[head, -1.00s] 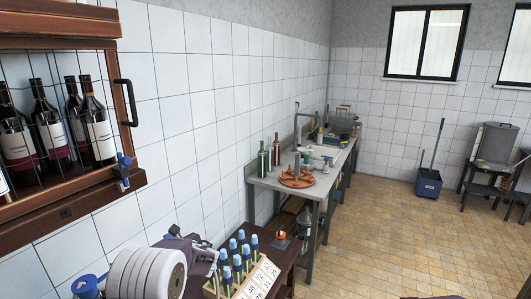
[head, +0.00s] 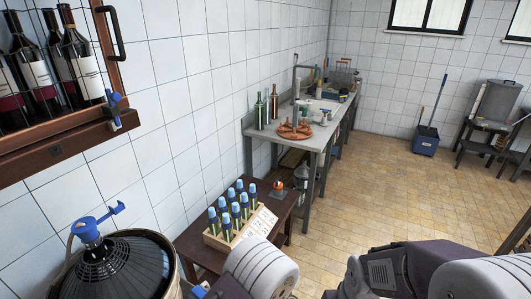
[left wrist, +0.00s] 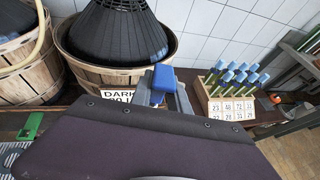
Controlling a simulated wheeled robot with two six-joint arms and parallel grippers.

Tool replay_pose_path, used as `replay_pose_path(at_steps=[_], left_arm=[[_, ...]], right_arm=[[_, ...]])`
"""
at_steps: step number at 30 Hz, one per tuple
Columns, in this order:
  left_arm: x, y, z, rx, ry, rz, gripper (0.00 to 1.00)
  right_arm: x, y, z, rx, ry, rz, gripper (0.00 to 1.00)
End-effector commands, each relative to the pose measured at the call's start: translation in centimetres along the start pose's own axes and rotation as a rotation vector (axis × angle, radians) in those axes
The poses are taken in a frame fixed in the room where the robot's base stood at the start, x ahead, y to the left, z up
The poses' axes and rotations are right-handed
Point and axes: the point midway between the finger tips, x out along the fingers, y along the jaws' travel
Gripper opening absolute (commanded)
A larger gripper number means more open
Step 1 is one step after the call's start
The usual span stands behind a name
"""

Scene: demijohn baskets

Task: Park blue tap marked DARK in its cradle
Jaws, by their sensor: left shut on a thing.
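My left gripper (left wrist: 162,92) is shut on a blue block-like piece (left wrist: 161,78), in front of the wooden basket (left wrist: 187,62). In the head view only a bit of blue shows at the bottom edge; I cannot tell whether this piece is the tap. A sign reading DARK (left wrist: 116,94) stands against the basket's front, partly covered by the gripper. The basket holds a black-netted demijohn (head: 125,270). A blue tap-like fitting (head: 92,228) with a side arm and hose sits on its top. I cannot make out a cradle. My right gripper is out of view.
A crate of blue-capped bottles (head: 224,240) with number cards stands to the right of the basket. Another basket (left wrist: 18,75) stands at the left, a green piece (left wrist: 31,126) before it. A wine cabinet (head: 70,140) hangs above; a grey workbench (head: 325,132) lies beyond.

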Motion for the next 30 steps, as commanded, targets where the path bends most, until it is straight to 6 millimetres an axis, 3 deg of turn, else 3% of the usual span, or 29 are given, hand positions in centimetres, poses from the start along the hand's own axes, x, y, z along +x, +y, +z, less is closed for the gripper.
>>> replay_pose_path(at_steps=[4, 16, 21, 23, 26, 30], left_arm=[[0.0, -0.1, 0.7, -0.025, 0.001, 0.052, 0.0], [0.0, -0.2, -0.1, 0.003, 0.0, 0.007, 0.0], [-0.3, -4.3, -1.9, 0.05, -0.001, -0.13, 0.0], [-0.4, -6.2, -1.7, 0.066, -0.001, -0.175, 0.0], [0.1, -9.3, -0.1, 0.082, -0.003, -0.225, 0.0], [1.9, -12.5, 3.9, 0.094, -0.004, -0.255, 0.0]], right_arm=[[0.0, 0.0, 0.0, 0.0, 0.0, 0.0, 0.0], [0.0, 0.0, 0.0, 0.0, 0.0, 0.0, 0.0], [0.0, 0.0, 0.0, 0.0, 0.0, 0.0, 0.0], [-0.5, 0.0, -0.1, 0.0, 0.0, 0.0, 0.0], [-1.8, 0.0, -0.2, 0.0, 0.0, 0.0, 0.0], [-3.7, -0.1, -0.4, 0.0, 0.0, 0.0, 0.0]])
